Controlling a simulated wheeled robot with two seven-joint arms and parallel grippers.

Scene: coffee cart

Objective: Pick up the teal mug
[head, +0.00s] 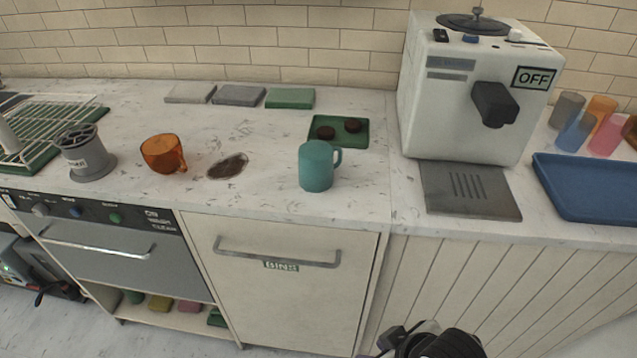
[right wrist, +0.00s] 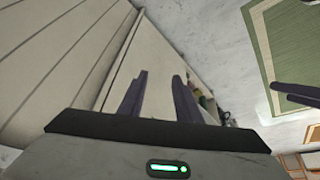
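The teal mug (head: 316,166) stands upright on the white marble counter, near its front edge and left of the coffee machine. Its handle points right. My right gripper (right wrist: 158,95) shows in the right wrist view with its two fingers apart and nothing between them. In the head view the dark end of my right arm is at the bottom edge, below the counter front and well away from the mug.
A green tray (head: 352,142) with dark pucks sits behind the mug. A brown spill (head: 228,166) and an orange cup (head: 163,154) lie to its left. The white coffee machine (head: 462,100), marked OFF, and a blue tray (head: 590,190) stand right.

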